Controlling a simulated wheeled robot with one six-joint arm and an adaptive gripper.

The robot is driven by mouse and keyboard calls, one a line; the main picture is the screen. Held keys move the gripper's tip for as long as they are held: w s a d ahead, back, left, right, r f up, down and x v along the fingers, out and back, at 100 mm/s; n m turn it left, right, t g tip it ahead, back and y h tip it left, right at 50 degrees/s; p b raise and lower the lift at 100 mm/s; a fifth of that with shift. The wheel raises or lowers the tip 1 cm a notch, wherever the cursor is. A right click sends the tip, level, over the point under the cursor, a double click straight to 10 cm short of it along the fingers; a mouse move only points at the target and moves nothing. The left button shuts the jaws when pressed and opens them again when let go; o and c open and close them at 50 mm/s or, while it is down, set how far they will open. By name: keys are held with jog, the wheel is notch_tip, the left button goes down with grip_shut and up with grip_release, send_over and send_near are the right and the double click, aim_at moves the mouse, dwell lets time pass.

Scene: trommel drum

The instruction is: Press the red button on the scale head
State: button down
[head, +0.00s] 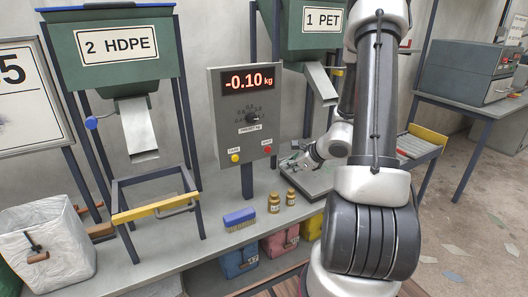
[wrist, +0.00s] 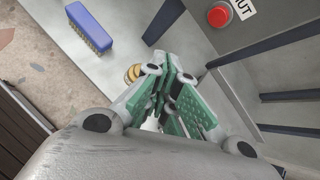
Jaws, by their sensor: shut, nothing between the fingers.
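The scale head (head: 218,110) is a grey upright box on a post. Its red display reads -0.10 kg, with a dark knob below. The red button (head: 267,149) is at the lower right of its face, with a small label above. A yellow button (head: 235,157) is at the lower left. The red button also shows at the top of the wrist view (wrist: 219,15), beside a partly cut-off label. My gripper (head: 288,163) is to the right of the red button and lower, apart from it. In the wrist view its green-padded fingers (wrist: 175,85) are together and empty.
A platform (head: 310,180) lies under my gripper. Hoppers (head: 110,73) (head: 310,45) flank the scale head. A yellow-edged frame (head: 155,211) stands at left.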

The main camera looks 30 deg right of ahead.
aim_at(268, 150)
jog(key=shift+w, duration=0.1)
dwell(0.3)
jog(key=w, duration=0.8)
jog(key=shift+w+a, duration=0.15)
jog(key=shift+w, duration=0.1)
jog(key=shift+w, duration=0.15)
dwell(1.1)
jog(key=shift+w, duration=0.3)
jog(key=shift+w, duration=0.4)
dwell(0.6)
dwell(0.3)
jog(key=shift+s, duration=0.85)
